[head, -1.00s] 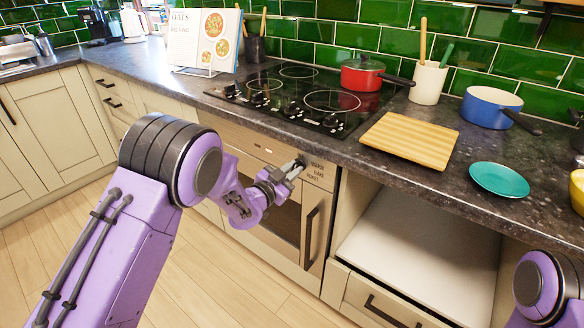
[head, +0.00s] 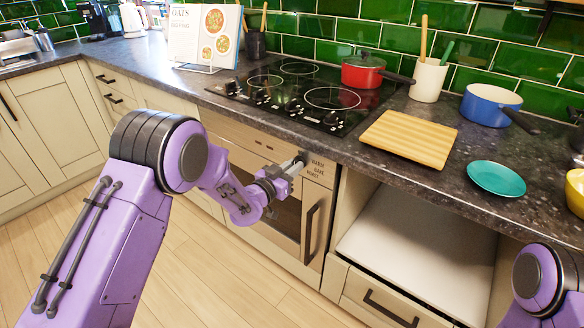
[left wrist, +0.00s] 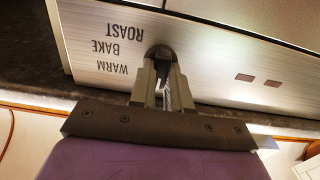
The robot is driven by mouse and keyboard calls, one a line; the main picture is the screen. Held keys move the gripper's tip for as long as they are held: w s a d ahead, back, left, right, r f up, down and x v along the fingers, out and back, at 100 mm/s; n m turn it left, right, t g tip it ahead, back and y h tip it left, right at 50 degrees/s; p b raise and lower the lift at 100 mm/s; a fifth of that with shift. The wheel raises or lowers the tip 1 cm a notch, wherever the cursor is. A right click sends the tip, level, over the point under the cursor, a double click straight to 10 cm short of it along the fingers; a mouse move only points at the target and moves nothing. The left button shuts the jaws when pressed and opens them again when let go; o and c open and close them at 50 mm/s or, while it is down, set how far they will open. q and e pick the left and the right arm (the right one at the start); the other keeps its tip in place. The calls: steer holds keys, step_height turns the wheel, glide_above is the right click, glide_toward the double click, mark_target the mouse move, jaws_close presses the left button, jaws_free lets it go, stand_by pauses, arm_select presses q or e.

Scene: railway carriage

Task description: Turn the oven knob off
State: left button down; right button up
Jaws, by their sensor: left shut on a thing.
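The oven (head: 262,225) is built in under the counter, with a metal control panel and a dark door handle. A small dark oven knob (head: 302,156) sits at the right part of the panel. My left gripper (head: 296,164) is shut on it. In the left wrist view the gripper's fingers (left wrist: 161,80) pinch the dark knob (left wrist: 160,52) from both sides. The upside-down words WARM, BAKE and ROAST (left wrist: 118,49) are beside it. The fingers partly hide the knob, so I cannot tell its exact setting. My right gripper is out of view.
Above the oven is a black hob (head: 300,95) with a red pot (head: 362,71). A cutting board (head: 408,138), a blue pan (head: 490,105) and a teal plate (head: 497,178) are on the counter. An open compartment (head: 420,250) is right of the oven.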

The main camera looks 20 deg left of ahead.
arm_select(q)
steer(key=c, duration=1.1)
jaws_free()
steer(key=b+v, duration=0.1)
steer(key=v, duration=0.9)
steer(key=shift+s+a, duration=0.15)
steer(key=shift+s, duration=0.15)
